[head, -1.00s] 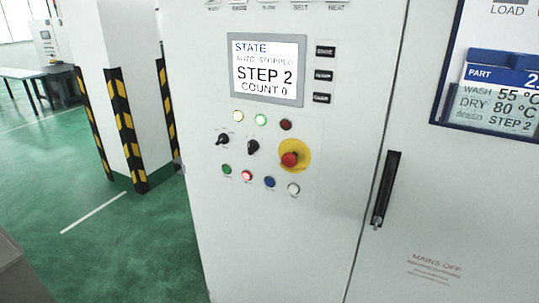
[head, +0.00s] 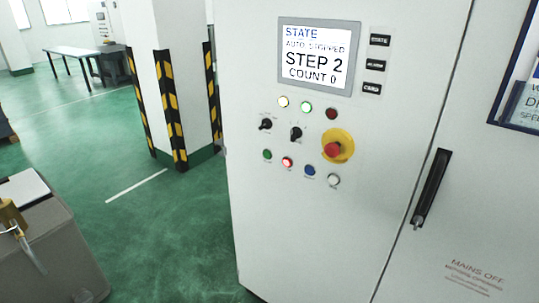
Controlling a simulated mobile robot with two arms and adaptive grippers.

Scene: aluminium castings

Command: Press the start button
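The control panel is on the white machine cabinet (head: 258,205) in the head view. Its lower row holds a green button (head: 267,154), a lit red button (head: 287,162), a blue button (head: 309,170) and a white button (head: 333,180). The labels under them are too small to read, so the start button is known only by likely colour, green. The screen (head: 317,57) reads AUTO STOPPED, STEP 2, COUNT 0. Neither of my grippers is in view.
A red emergency stop (head: 333,149) on a yellow plate sits right above the button row. Two black selector knobs (head: 296,133) are beside it. A black door handle (head: 431,188) is to the right. A grey box (head: 60,250) stands lower left. Green floor is clear between.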

